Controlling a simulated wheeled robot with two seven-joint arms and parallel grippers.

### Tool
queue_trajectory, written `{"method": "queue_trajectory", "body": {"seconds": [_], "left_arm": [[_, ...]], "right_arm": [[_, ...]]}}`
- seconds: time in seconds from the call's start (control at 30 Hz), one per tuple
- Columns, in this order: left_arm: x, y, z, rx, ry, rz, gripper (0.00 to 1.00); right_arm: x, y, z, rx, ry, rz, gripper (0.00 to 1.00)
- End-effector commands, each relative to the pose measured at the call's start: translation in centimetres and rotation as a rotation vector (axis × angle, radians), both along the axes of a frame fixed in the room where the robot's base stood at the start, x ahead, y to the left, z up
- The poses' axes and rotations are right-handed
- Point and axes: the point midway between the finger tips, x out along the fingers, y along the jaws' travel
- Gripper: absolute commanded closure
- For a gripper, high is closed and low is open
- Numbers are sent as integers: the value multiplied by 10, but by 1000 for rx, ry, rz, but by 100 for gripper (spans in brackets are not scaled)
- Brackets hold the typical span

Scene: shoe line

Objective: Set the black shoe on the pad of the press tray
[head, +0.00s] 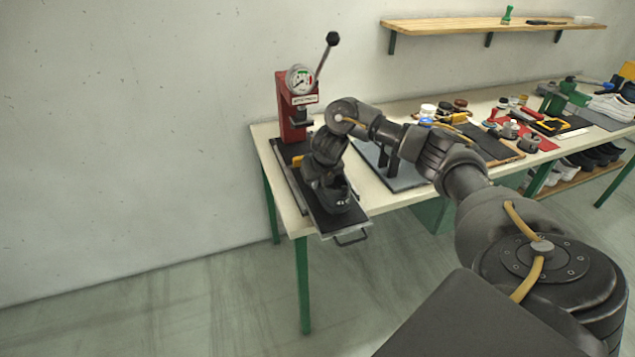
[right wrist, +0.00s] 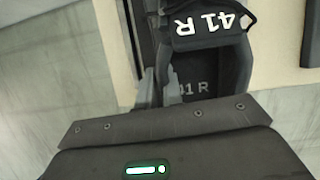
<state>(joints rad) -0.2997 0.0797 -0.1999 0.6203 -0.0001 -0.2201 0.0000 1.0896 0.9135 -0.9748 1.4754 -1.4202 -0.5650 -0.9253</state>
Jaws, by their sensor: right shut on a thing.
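The black shoe (head: 338,198) is at the press tray (head: 325,222), over its front part. I cannot tell whether its sole touches the pad, which is hidden under it. In the right wrist view the shoe (right wrist: 208,60) shows white "41 R" marks on its tongue and inside. My right gripper (head: 318,180) is shut on the shoe's rim, and its fingers also show in the right wrist view (right wrist: 158,88). The tray is dark, with a handle (head: 351,239) at its front. My left gripper is not in view.
The red press (head: 286,108) with a gauge and a long lever stands behind the tray. A dark mat (head: 403,178) with a black stand lies to the right, behind my arm. Tools, jars and shoes crowd the table further right. A wall shelf (head: 480,27) hangs above.

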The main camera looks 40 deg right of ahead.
Motion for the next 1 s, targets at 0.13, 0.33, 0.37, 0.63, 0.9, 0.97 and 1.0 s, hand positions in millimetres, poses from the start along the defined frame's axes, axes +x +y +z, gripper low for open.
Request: {"method": "queue_trajectory", "body": {"seconds": [0.13,0.33,0.37,0.63,0.9,0.97,1.0], "left_arm": [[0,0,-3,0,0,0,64],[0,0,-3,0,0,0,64],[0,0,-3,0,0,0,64],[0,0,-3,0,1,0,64],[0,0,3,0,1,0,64],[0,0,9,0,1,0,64],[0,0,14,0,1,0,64]], "right_arm": [[0,0,-3,0,-2,-1,100],[0,0,-4,0,-1,0,79],[0,0,-4,0,-1,0,75],[0,0,-5,1,2,0,66],[-7,2,19,-2,-4,3,66],[-11,3,32,-2,-4,3,66],[-13,4,42,-3,-6,3,66]]}}
